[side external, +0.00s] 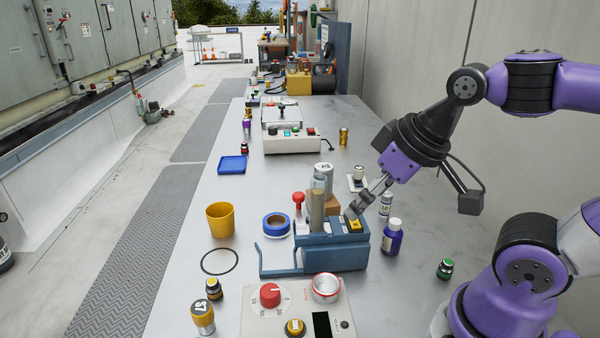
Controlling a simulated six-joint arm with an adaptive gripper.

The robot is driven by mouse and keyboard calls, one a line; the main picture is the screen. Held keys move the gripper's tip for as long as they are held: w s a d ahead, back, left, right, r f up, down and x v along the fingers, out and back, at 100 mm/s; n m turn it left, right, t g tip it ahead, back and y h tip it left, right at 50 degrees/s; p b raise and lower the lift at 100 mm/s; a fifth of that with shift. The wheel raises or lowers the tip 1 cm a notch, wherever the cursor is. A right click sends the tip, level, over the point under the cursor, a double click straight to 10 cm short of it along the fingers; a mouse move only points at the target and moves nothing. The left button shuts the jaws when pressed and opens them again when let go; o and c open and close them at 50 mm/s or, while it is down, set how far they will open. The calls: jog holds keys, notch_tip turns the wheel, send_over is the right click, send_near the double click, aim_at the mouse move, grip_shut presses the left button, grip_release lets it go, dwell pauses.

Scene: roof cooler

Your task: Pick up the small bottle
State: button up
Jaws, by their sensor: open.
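Several small containers could be the small bottle. A purple-blue bottle (392,240) with a white cap stands upright right of the blue device. A small grey-white vial (385,206) stands just behind it. A small green bottle with a dark cap (445,268) stands near my base. A small black-and-yellow bottle (214,289) stands at the front left. My gripper (354,210) is open and points down and left, near the yellow button on top of the blue device (345,252). It is left of the purple-blue bottle and the vial. I cannot tell whether it touches the device.
The blue device holds a tall clear tube (317,205) close left of my gripper. A control box (290,310) with knobs stands in front. A yellow cup (220,220), blue tape roll (276,224) and blue tray (232,165) lie left. The bench right of the bottles is mostly clear.

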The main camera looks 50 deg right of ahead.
jog(key=m, duration=0.2)
jog(key=m+g, duration=0.6)
jog(key=m, duration=2.5)
send_over(395, 221)
jog(key=f, duration=0.4)
jog(key=shift+w+a+f, duration=0.25)
jog(key=shift+w+a, duration=0.05)
jog(key=shift+a, duration=0.05)
notch_tip(395, 221, down, 5)
jog(key=shift+d+r, duration=0.1)
jog(key=shift+r, duration=0.1)
jog(key=f, duration=0.5)
jog(key=shift+s+d+f, duration=0.3)
jog(key=shift+d+f, duration=0.05)
jog(key=shift+f, duration=0.05)
jog(key=c, duration=1.2)
